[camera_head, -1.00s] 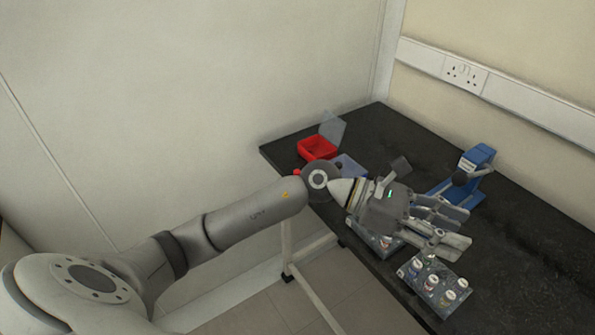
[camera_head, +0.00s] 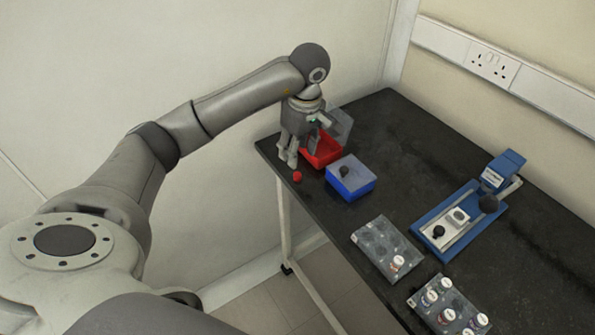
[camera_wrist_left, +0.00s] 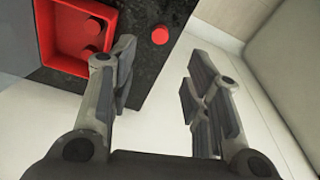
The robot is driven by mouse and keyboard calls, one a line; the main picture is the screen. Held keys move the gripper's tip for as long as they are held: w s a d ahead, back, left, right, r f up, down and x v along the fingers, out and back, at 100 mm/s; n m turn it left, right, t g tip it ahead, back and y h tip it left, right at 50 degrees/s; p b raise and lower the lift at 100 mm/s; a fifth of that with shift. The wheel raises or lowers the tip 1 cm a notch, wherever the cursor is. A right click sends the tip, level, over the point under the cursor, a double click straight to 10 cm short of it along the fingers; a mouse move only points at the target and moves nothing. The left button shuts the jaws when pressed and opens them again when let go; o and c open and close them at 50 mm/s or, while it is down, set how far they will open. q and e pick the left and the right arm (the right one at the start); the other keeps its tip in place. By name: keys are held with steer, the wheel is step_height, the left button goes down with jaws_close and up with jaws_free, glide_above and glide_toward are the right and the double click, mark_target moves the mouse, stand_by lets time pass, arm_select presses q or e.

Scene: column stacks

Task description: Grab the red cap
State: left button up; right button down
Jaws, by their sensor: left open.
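A small red cap (camera_head: 297,177) lies on the black table near its left edge. In the left wrist view the red cap (camera_wrist_left: 160,35) is near the top, beyond the fingertips and roughly between their lines, closer to the left finger. My left gripper (camera_head: 288,160) points down, close to the cap, just behind it in the head view. In the left wrist view the left gripper (camera_wrist_left: 156,88) is open and empty, its fingers wide apart. My right gripper is not in view.
A red box (camera_head: 322,153) with a raised clear lid stands right beside my gripper; red pieces lie inside it in the wrist view. A blue box (camera_head: 350,183) is nearby. Vial racks (camera_head: 385,247) and a blue device (camera_head: 462,215) stand farther right. The table edge (camera_wrist_left: 150,85) is close.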

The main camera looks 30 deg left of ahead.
mark_target(297, 174)
arm_select(q)
step_height(297, 174, down, 2)
steer(key=shift+f, duration=0.15)
steer(key=shift+a+f, duration=0.1)
steer(key=shift+f, duration=0.2)
step_height(297, 174, down, 4)
steer(key=shift+p, duration=0.6)
steer(key=shift+f, duration=0.4)
steer(key=shift+w+f, duration=0.1)
steer(key=shift+f, duration=0.05)
steer(key=c, duration=0.6)
steer(key=shift+c, duration=0.8)
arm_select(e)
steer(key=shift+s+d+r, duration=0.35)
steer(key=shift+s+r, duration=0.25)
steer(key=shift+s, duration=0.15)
